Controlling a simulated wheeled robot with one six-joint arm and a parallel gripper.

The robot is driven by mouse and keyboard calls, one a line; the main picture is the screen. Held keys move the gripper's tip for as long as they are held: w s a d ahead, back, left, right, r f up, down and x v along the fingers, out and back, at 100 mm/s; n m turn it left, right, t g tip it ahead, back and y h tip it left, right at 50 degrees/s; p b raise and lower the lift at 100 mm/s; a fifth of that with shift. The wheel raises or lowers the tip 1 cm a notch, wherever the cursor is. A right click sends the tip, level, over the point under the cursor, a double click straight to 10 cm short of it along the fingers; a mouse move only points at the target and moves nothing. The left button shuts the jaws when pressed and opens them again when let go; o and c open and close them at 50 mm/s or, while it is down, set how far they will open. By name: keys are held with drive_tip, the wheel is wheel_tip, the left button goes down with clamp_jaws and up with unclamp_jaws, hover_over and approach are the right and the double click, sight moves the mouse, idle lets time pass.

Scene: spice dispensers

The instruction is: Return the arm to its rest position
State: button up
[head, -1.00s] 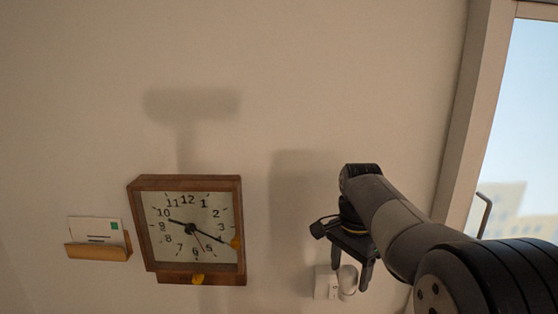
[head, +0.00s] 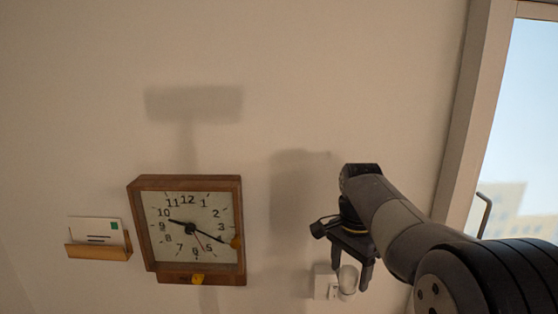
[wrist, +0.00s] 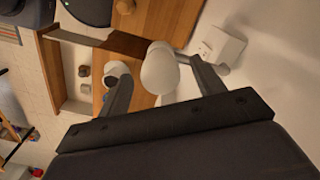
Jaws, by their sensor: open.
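My arm reaches in from the lower right of the head view, bent over with my gripper (head: 352,274) pointing down in front of the wall. The gripper is open, its two fingers apart. In the wrist view the open fingers (wrist: 150,62) spread to either side of a white rounded object (wrist: 160,72). I cannot tell its distance from the fingers, and nothing looks gripped. In the head view a white round thing (head: 347,283) shows behind the fingers, beside a small white box (head: 325,283).
A wooden square clock (head: 236,196) and a card holder (head: 98,251) with a white card are left of the arm. A window (head: 522,110) is at the right. The wrist view shows a wooden shelf (wrist: 60,75) and a white wall box (wrist: 220,45).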

drive_tip(key=shift+m, duration=0.4)
drive_tip(key=shift+r+m, duration=0.3)
drive_tip(key=shift+m, duration=0.1)
wheel_tip(320, 180, up, 10)
wheel_tip(320, 180, down, 11)
drive_tip(key=shift+r, duration=0.15)
drive_tip(key=n, duration=0.7)
drive_tip(key=m, duration=1.3)
drive_tip(key=shift+m, duration=2)
drive_tip(key=shift+r, duration=0.1)
